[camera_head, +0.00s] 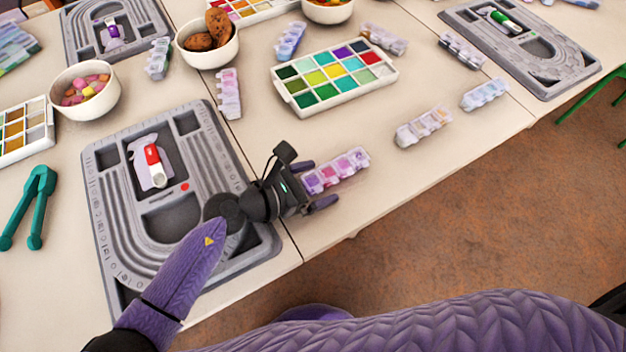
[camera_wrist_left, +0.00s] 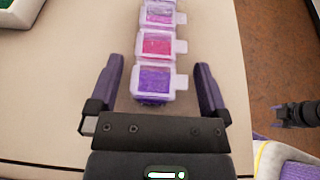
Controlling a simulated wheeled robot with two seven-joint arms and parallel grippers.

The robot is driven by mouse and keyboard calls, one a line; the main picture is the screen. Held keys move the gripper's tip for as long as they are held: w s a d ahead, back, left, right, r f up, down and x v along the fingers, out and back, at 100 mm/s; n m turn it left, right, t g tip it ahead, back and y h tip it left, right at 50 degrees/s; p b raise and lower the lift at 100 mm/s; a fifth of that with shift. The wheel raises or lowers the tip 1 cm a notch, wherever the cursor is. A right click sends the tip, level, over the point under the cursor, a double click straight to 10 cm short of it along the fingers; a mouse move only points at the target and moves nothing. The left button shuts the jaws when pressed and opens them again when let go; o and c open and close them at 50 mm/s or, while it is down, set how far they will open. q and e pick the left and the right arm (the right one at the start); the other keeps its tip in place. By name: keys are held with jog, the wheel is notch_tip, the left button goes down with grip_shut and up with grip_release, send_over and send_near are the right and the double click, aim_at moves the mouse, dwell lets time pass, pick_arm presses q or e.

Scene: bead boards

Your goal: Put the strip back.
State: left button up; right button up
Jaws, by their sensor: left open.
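A strip of clear lidded boxes with pink and purple beads (camera_head: 348,165) lies on the table near its front edge, right of the nearest grey bead board. My left gripper (camera_head: 318,184) is open around the near end of this strip, one finger on each side. In the left wrist view the strip (camera_wrist_left: 156,45) runs away from me between the spread fingers (camera_wrist_left: 158,72), with a gap on both sides. Its far end is cut off by the top of that view.
The grey bead board (camera_head: 225,170) lies under my left wrist. A paint-like colour tray (camera_head: 345,92) stands beyond the strip. Other bead strips lie nearby, one (camera_head: 424,126) to the right and one (camera_head: 229,93) behind the board. The table's front edge (camera_head: 400,205) is close.

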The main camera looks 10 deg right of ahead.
pick_arm(q)
jog(key=shift+s+a+f, duration=0.15)
jog(key=shift+s+f, duration=0.25)
jog(key=shift+f, duration=0.35)
jog(key=shift+w+a+r+p, duration=0.1)
jog(key=shift+w+r+p, duration=0.1)
jog(key=shift+r+p, duration=0.65)
jog(key=v, duration=0.3)
jog(key=p+v, duration=0.1)
jog(key=v, duration=0.3)
jog(key=p+v, duration=0.1)
jog(key=v, duration=0.3)
jog(key=shift+w+a+r, duration=0.1)
jog(key=shift+a+r, duration=0.05)
jog(key=shift+r, duration=0.2)
pick_arm(e)
jog(key=r, duration=0.2)
jog(key=w+r, duration=0.1)
jog(key=shift+a+r, duration=0.2)
jog(key=shift+a, duration=0.15)
jog(key=shift+w+t, duration=0.2)
jog(key=shift+t, duration=0.1)
